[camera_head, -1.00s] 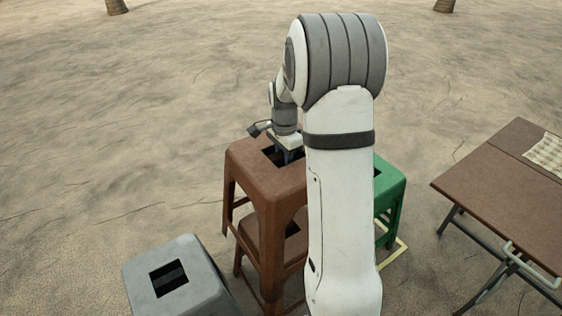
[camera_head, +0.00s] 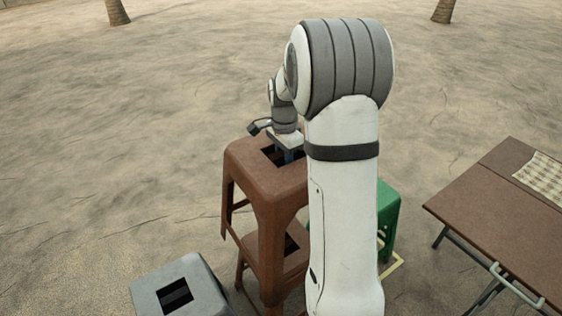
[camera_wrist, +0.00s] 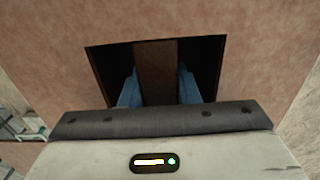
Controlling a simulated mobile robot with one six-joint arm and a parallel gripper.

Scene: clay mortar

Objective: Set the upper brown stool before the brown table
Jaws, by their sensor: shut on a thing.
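The upper brown stool (camera_head: 262,177) is upright in the head view, above a lower brown stool (camera_head: 287,257). My gripper (camera_head: 287,156) reaches down into the slot in its seat. In the wrist view the blue fingers of my gripper (camera_wrist: 157,88) are shut on the bar across the slot of the upper brown stool (camera_wrist: 250,75). My arm hides part of both stools. The brown table (camera_head: 480,200) stands at the right, apart from the stools, with a checkered cloth on it.
A grey stool (camera_head: 150,297) stands at the lower left. Sandy ground is open behind, and two tree trunks stand far back.

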